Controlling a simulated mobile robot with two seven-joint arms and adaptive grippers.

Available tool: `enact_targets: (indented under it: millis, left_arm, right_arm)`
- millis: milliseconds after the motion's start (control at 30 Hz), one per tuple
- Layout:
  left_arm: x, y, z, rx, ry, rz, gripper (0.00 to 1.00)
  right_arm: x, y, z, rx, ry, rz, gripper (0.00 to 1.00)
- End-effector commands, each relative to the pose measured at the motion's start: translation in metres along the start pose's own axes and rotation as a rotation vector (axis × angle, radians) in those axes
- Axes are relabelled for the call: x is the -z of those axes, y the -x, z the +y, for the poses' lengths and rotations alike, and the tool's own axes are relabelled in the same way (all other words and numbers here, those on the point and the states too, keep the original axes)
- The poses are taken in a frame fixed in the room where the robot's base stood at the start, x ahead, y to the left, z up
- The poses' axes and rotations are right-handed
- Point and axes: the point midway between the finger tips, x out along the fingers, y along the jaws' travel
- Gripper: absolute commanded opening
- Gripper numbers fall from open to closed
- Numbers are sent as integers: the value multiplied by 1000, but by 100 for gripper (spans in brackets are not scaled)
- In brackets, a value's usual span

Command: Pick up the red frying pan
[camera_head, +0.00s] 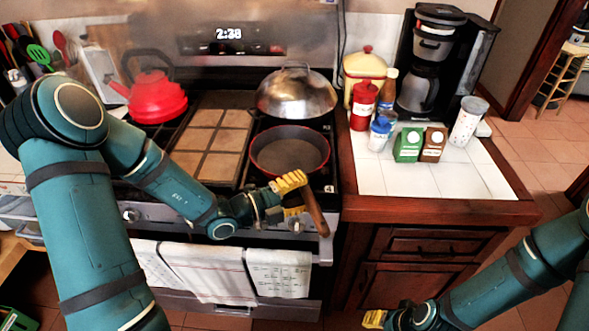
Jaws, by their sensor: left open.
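The red frying pan (290,150) sits on the right front part of the stove, with a dark inside and a red rim. Its brown wooden handle (316,212) points toward me, past the stove's front edge. My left gripper (296,197) is open at the handle, its yellow fingers just left of and overlapping it in the picture. I cannot tell whether they touch the handle. My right gripper (375,319) is low at the bottom edge, away from the pan. Only a little of its yellow fingers shows.
A domed metal lid (295,92) is behind the pan. A red kettle (156,95) stands at the stove's back left. Towels (278,272) hang on the oven front. The right counter (440,193) holds jars, small boxes and a coffee maker (422,85); its front is clear.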

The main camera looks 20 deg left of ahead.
Motion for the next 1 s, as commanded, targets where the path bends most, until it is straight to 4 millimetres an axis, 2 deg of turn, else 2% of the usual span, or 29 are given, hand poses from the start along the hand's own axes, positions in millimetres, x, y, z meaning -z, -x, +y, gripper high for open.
enact_targets:
  millis: [233,267,300,400,867,1000]
  left_arm:
    - [0,-2,0,-1,0,0,50]
    - [0,-2,0,-1,0,0,46]
    - [0,-2,0,-1,0,0,32]
    - [0,-2,0,-1,0,0,0]
    - [1,-2,-1,2,-3,2,0]
    - [2,-2,-9,2,-4,2,0]
  right_arm:
    - [0,0,0,0,0,1,47]
    - [0,0,0,0,0,1,47]
    - [0,0,0,0,0,1,47]
    - [0,0,0,0,0,1,47]
    - [0,0,0,0,0,0,47]
    - [0,3,-1,0,0,-1,47]
